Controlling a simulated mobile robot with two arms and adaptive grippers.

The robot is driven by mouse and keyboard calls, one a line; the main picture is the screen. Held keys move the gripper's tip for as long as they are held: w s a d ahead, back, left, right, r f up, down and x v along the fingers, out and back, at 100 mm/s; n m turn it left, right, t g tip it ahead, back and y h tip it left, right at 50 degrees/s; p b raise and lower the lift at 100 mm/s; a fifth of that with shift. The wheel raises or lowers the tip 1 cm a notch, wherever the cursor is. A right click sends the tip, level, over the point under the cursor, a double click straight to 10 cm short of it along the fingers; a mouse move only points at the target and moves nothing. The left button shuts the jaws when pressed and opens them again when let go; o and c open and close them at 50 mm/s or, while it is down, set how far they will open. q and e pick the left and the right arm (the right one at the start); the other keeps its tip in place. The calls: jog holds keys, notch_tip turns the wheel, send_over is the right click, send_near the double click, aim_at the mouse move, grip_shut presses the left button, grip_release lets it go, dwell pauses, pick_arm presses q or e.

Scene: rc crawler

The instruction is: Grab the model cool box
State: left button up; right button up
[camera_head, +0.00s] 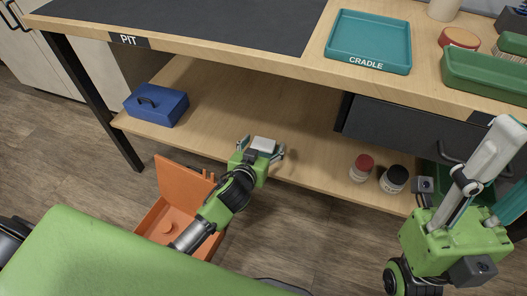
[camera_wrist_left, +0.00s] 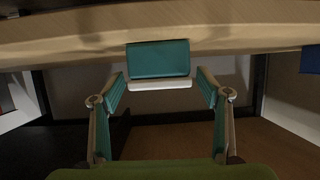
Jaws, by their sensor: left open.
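The model cool box, a small teal box with a white lid, stands near the front edge of the lower wooden shelf. In the head view its pale lid (camera_head: 263,144) shows between the fingers of my left gripper (camera_head: 261,149). In the left wrist view the picture looks upside down, and the cool box (camera_wrist_left: 158,60) is at the upper middle. My left gripper (camera_wrist_left: 161,78) is open, its fingers on either side of the box, with gaps visible. My right gripper (camera_head: 504,165) is close to the camera at the right edge, partly cut off; its opening is unclear.
A blue toolbox (camera_head: 156,104) stands at the shelf's left end. Red-lidded (camera_head: 361,168) and black-lidded (camera_head: 394,179) jars stand to the right. An open orange case (camera_head: 161,217) is on the floor below. The worktop above holds a teal cradle tray (camera_head: 369,42) and green bin (camera_head: 486,77).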

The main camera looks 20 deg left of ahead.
pick_arm(q)
jog(key=shift+w+f, duration=0.15)
jog(key=shift+w, duration=0.35)
jog(key=c, duration=1.2)
